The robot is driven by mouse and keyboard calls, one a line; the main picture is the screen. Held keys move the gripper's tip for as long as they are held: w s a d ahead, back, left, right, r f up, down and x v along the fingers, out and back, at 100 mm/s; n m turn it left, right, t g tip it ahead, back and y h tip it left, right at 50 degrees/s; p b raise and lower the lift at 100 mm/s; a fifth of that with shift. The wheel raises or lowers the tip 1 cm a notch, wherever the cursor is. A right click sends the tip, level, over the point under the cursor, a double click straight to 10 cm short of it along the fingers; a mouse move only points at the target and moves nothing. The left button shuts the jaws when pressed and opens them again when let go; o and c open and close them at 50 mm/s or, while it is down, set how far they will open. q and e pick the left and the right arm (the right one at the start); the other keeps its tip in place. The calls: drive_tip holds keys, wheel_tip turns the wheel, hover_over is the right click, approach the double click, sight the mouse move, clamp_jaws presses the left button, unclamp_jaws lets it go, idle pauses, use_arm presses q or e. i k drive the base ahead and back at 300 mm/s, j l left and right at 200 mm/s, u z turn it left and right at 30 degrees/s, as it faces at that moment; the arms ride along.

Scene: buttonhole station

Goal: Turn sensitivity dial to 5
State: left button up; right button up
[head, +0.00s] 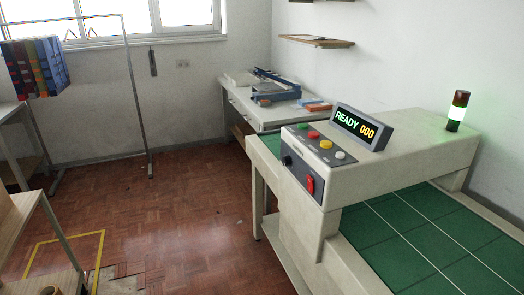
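The buttonhole machine (405,140) is a cream housing over a green bed at the right of the head view. Its front face carries a dark panel with a black round knob (287,160), which may be the sensitivity dial; its setting and any numbers are too small to read. A red switch (310,185) sits right of and below the knob. On the sloped top, a grey plate (322,143) holds green, red, yellow and white buttons. The display (361,127) reads "READY 000". Neither of my grippers shows in the head view.
A green-topped bed (440,245) extends at the lower right. A signal lamp (457,110) glows on the housing. A back table (240,100) holds tools. The parquet floor (180,215) left of the machine is mostly open.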

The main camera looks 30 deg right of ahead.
sight(287, 162)
drive_tip(key=i, duration=3.65)
drive_tip(key=z, duration=3.9)
